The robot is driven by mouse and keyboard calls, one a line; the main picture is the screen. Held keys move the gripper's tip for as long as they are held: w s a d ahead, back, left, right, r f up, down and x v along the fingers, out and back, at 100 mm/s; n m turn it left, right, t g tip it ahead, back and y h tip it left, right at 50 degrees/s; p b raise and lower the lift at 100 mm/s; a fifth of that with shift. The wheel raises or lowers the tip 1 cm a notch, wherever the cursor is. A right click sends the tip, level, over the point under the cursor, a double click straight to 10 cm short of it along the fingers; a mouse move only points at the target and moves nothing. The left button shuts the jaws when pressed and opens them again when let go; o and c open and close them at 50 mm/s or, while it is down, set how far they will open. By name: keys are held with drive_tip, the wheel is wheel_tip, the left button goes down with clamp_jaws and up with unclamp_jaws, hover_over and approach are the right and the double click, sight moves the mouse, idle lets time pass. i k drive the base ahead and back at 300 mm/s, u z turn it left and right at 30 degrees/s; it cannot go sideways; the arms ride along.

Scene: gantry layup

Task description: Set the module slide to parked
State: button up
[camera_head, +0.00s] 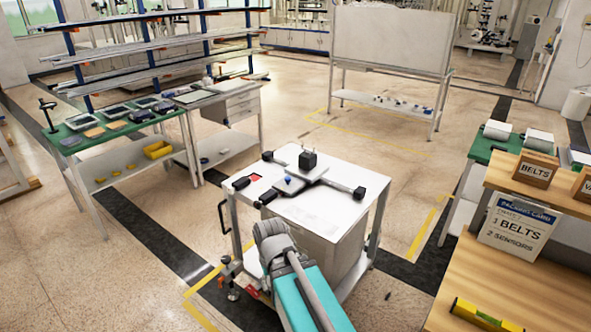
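A white-topped cart (318,212) stands in the middle of the view. On it is a slide assembly with a grey rail (331,183) and black end pieces, one at the right (358,192). A black block (308,160) stands upright on the assembly. A blue knob (288,180) sits on a flat grey plate in front and left of the block. A small red square (255,177) lies on the cart top at the left. Which part is the module slide, and its set position, I cannot tell. My grey and teal arm reaches up from the bottom; no gripper fingers show.
A green-topped bench (85,145) with trays stands at the left. A wooden-topped bench (530,290) with a BELTS box (535,169) and a packing card (518,226) is at the right. A whiteboard stand (390,42) is behind. Open floor surrounds the cart.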

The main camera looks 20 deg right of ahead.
sight(305, 170)
drive_tip(key=z, duration=0.2)
drive_tip(key=i, duration=1)
drive_tip(key=z, duration=0.3)
